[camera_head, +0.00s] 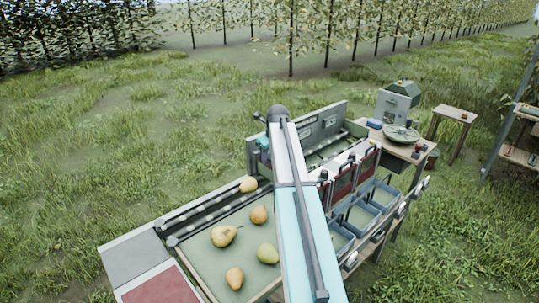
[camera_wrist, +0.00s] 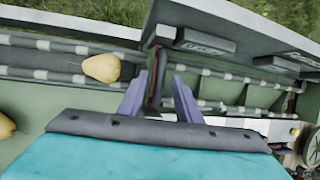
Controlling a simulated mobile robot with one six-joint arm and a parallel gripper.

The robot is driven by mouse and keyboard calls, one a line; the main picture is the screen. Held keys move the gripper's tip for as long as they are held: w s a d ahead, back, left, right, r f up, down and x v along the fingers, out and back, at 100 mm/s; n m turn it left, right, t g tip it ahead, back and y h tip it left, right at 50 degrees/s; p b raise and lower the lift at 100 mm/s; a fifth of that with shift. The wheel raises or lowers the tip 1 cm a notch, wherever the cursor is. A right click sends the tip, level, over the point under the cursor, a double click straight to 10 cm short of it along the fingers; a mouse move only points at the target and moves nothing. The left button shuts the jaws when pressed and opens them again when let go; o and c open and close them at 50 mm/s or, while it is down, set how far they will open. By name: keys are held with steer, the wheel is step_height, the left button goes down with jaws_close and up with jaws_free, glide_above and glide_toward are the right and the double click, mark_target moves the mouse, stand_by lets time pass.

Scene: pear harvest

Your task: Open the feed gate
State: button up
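The feed gate shows in the wrist view as a dark upright piece with a reddish-dark bar handle (camera_wrist: 154,82), standing across the roller lane at the end of the grey side panel. My gripper (camera_wrist: 160,92) has its two purple fingers apart, one on each side of the handle. A gap shows between the handle and the right finger; the left finger is very close to it, and I cannot tell if it touches. In the head view my gripper (camera_head: 264,145) is at the gate, and my arm hides much of the gate there.
A pear (camera_wrist: 102,68) lies on the rollers left of the gate. Several pears, one here (camera_head: 225,235), lie in the green tray (camera_head: 205,262). Blue bins (camera_head: 362,213) stand to the right, with a table (camera_head: 408,150) holding a scale-like dish behind. Grey panels (camera_head: 322,124) border the lane.

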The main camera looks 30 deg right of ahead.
jaws_close()
steer(key=shift+r, duration=0.1)
step_height(320, 180, up, 7)
steer(key=shift+w+r+p, duration=0.1)
steer(key=shift+r+p, duration=0.05)
steer(key=shift+p, duration=0.8)
jaws_free()
